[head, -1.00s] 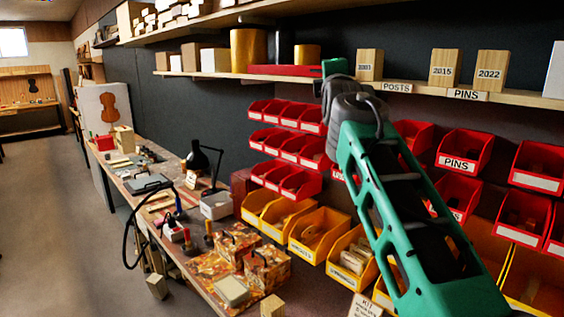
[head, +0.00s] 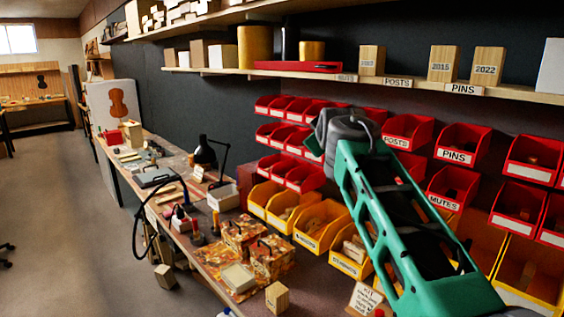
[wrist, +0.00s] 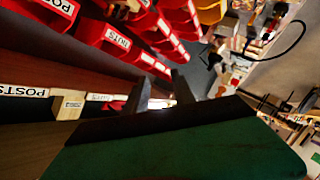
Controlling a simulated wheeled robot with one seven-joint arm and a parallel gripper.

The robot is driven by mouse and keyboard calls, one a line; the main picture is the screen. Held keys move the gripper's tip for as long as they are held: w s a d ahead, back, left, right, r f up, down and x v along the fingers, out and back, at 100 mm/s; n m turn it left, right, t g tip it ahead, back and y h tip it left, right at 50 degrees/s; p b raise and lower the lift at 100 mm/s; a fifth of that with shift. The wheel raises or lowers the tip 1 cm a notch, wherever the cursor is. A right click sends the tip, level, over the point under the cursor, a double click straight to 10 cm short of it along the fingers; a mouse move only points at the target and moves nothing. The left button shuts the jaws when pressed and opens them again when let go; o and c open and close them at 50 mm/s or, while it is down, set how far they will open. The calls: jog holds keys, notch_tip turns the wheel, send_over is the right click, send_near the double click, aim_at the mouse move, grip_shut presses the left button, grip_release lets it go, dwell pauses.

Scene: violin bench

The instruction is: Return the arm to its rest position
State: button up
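My green arm (head: 405,225) reaches up from the lower right in the head view. Its grey wrist end (head: 345,130) is in front of the red bins, below the shelf. The fingers cannot be made out clearly there. In the wrist view my gripper (wrist: 161,88) shows two dark fingers standing apart, with nothing between them. The wrist view looks upside down, with red bins beyond the fingers and the bench to the right.
A shelf (head: 290,74) with wooden blocks and a red case runs above the red bins (head: 463,145). Yellow bins (head: 320,225) stand below them. The bench (head: 205,262) carries patterned boxes, a black lamp (head: 205,150) and tools. The floor at left (head: 60,220) is mostly clear.

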jog(key=s+f+m+g, duration=0.2)
jog(key=s+f+g, duration=0.15)
jog(key=f, duration=0.55)
jog(key=s+f+m+g, duration=0.2)
jog(key=s+f, duration=0.3)
jog(key=f, duration=0.4)
jog(key=s+f+m+g, duration=0.2)
jog(key=s+f, duration=0.3)
jog(key=f, duration=0.4)
jog(key=s+d+f+m+g, duration=0.15)
jog(key=s+f, duration=0.25)
jog(key=s, duration=0.4)
jog(key=s+f+g, duration=0.2)
jog(key=s+f, duration=0.2)
jog(key=s, duration=0.4)
jog(key=s+d+f+g, duration=0.1)
jog(key=s+f, duration=0.4)
jog(key=s, duration=0.3)
jog(key=shift+m+t, duration=0.35)
jog(key=shift+t, duration=0.45)
jog(key=shift+w+d+r, duration=0.1)
jog(key=shift+d+r, duration=0.35)
jog(key=shift+r, duration=0.25)
jog(key=shift+w+d+r, duration=0.1)
jog(key=shift+d+r, duration=0.3)
jog(key=shift+r, duration=0.35)
jog(key=shift+d+r, duration=0.45)
jog(key=shift+r, duration=0.25)
